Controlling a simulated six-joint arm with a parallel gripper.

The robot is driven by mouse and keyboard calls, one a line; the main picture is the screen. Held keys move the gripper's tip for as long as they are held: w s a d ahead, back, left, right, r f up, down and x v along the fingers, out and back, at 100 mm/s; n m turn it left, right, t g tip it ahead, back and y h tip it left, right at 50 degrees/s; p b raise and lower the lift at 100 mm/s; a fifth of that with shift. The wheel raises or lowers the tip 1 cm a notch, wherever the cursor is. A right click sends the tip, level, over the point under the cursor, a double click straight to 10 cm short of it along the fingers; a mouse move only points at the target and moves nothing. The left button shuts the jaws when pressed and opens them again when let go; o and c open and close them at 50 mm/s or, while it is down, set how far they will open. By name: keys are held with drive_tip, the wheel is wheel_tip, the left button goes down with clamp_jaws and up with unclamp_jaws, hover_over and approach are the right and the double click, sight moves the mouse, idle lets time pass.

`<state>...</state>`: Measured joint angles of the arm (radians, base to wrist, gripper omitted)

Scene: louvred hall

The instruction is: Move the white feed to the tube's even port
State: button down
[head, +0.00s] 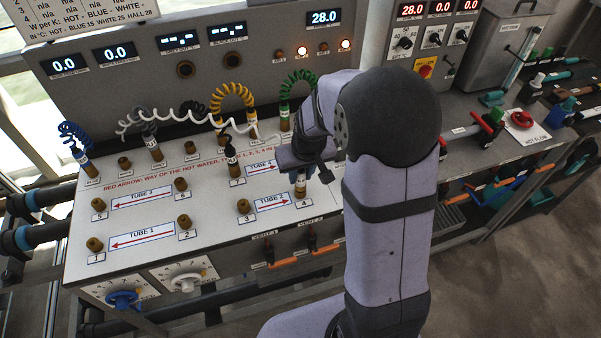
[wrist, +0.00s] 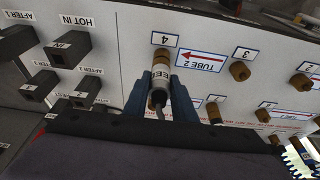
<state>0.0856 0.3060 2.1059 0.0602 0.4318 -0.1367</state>
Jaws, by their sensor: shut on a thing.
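The white feed's coiled hose (head: 187,115) stretches across the back of the panel towards my gripper. Its plug (wrist: 160,78), with a pale lettered collar, is between my gripper's blue fingers in the wrist view. My gripper (head: 303,173) is shut on this plug at port 4 (wrist: 161,53), at one end of the TUBE 2 label (wrist: 202,61). The plug is lined up over port 4; I cannot tell whether it is fully seated. Brass port 3 (head: 244,206) at the other end of TUBE 2 is bare.
A black plug (head: 232,163) stands on port 7 close to my gripper. Blue (head: 76,130), yellow (head: 233,92) and green (head: 297,80) coiled hoses stand along the back. Ports 1 (head: 95,244), 2 (head: 187,222), 5 and 6 are bare. Orange-handled vent valves (head: 287,261) sit below the front edge.

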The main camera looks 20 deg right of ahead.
sight(301, 173)
drive_tip(key=c, duration=1.4)
unclamp_jaws()
drive_tip(key=p+v, duration=0.4)
drive_tip(key=v, duration=0.1)
drive_tip(key=shift+w+r, duration=0.15)
drive_tip(key=shift+w, duration=0.2)
drive_tip(key=shift+b+v, duration=0.8)
drive_tip(key=shift+v, duration=2.85)
